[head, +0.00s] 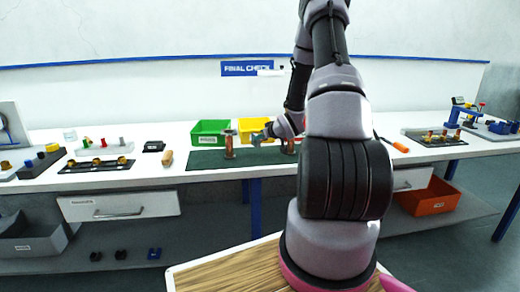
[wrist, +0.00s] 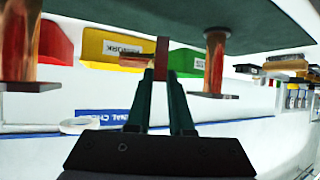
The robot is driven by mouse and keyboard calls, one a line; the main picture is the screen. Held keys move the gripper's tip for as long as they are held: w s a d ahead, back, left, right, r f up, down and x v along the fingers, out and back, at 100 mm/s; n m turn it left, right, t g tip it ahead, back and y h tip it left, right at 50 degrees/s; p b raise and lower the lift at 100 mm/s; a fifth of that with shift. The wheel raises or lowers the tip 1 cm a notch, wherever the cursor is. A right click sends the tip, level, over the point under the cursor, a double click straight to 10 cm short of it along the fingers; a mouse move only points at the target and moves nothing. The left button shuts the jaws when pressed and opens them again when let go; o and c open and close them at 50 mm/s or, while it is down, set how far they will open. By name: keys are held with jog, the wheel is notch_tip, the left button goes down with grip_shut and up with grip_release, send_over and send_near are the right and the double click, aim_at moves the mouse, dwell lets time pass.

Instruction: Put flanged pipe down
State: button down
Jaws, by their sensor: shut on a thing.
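My gripper (wrist: 163,80) is low over the dark green mat (head: 205,161), between two upright copper pipes. In the wrist view, which is upside down, its two dark fingers are closed on a narrow reddish piece (wrist: 162,56), which I take to be the flanged pipe. It reaches close to the mat; I cannot tell if it touches. One standing copper pipe (head: 229,146) is left of the gripper in the head view; the other (head: 290,146) is right, beside my arm. In the wrist view they are at right (wrist: 215,62) and left (wrist: 17,42). Both have dark flange plates on top.
A green bin (head: 209,127) and a yellow bin (head: 255,123) stand behind the mat. A red bin (wrist: 56,42) is beside the yellow one. My arm hides the bench's middle right.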

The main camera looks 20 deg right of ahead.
aim_at(259, 147)
jog(key=shift+f, duration=2.3)
jog(key=shift+f, duration=0.1)
jog(key=c, duration=0.8)
grip_release()
